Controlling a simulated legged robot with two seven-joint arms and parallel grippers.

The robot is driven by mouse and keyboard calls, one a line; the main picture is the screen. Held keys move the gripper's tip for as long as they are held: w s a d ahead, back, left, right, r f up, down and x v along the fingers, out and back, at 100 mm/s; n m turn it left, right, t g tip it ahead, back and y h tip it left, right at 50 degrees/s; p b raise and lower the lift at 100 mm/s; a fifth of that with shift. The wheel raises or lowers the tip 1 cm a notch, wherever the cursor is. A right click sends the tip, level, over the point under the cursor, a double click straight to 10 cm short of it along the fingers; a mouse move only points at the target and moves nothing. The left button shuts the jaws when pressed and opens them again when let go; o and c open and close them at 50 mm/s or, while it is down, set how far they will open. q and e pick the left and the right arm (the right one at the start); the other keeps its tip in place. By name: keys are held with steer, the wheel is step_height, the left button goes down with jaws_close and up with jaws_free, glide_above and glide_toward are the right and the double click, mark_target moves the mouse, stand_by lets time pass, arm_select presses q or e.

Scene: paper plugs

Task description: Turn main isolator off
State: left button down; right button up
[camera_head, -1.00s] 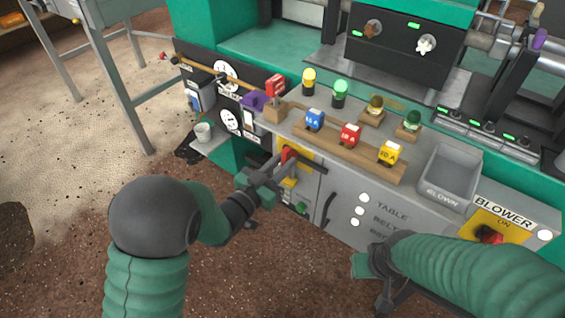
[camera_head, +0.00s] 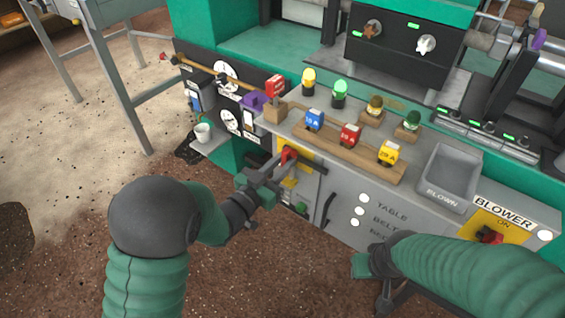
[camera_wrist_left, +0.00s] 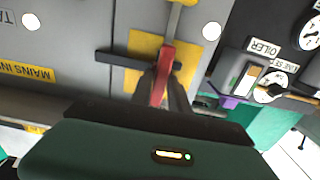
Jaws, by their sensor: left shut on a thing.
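The main isolator's red handle (camera_head: 289,153) sits on a yellow plate (camera_head: 306,160) on the front of the grey cabinet. In the left wrist view the red handle (camera_wrist_left: 163,75) stands in front of the yellow plate (camera_wrist_left: 146,47), beside a dark crossbar (camera_wrist_left: 120,60). A yellow label reading "MAINS IN" (camera_wrist_left: 28,72) is partly cut off there. My left gripper (camera_head: 278,168) is shut on the red handle, its dark fingers (camera_wrist_left: 165,92) on either side of it. My right gripper (camera_head: 378,290) hangs low before the cabinet, apart from it; its jaws are unclear.
A white cup (camera_head: 203,132) stands on a ledge to the left. The blower switch (camera_head: 489,236) is far right.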

arm_select(q)
steer(key=shift+a, duration=0.1)
stand_by(0.6)
steer(key=n+p, duration=0.2)
steer(key=n, duration=0.1)
steer(key=shift+w+a+r+p, duration=0.1)
steer(key=shift+r+p, duration=0.05)
steer(key=shift+p, duration=0.15)
steer(key=shift+w+a+f+n+p, duration=0.1)
steer(key=shift+f+n+p, duration=0.1)
steer(key=shift+n+p, duration=1.9)
steer(key=shift+w+a+f+n+p, duration=0.15)
steer(key=shift+n+p, duration=1.1)
steer(key=shift+n, duration=1.65)
steer(key=shift+s+a+f+n+p, duration=0.1)
steer(key=shift+f+n+p, duration=0.15)
steer(key=shift+n+p, duration=1.85)
steer(key=shift+f+n+b, duration=0.1)
steer(key=shift+n+b, duration=0.25)
steer(key=shift+n, duration=0.15)
steer(key=c, duration=1.4)
jaws_free()
steer(key=shift+w, duration=0.1)
steer(key=shift+o, duration=0.2)
